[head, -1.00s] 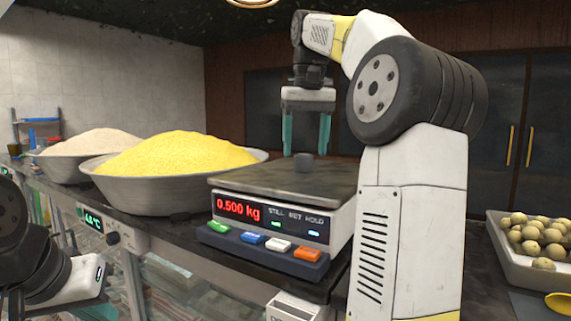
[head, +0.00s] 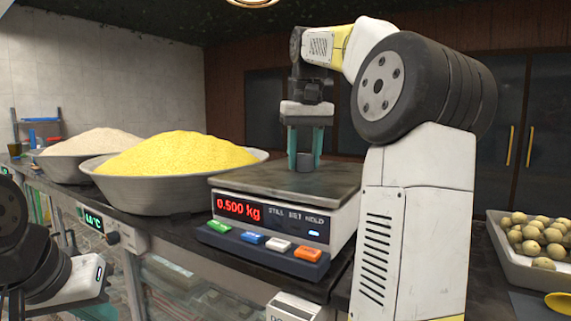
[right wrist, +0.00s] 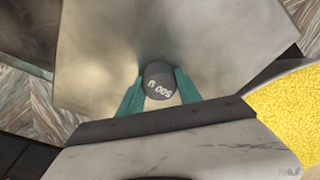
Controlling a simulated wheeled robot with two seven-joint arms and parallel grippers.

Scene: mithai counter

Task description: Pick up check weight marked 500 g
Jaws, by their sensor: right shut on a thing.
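The check weight (head: 305,162) is a small dark grey cylinder on the metal pan of the scale, and its white "500" marking shows in the right wrist view (right wrist: 158,80). My right gripper (head: 305,167) points straight down over the pan. Its two teal fingers are shut on the weight, one on each side. The weight seems to rest on the pan still, and the scale (head: 275,218) reads 0.500 kg in red. Part of my left arm shows at the left edge of the head view, but its gripper fingers do not show.
A wide metal bowl of yellow grains (head: 140,187) stands left of the scale, with a bowl of paler grains (head: 62,158) beyond it. A tray of round pale balls (head: 498,234) is at the far right. My right arm hides the counter between scale and tray.

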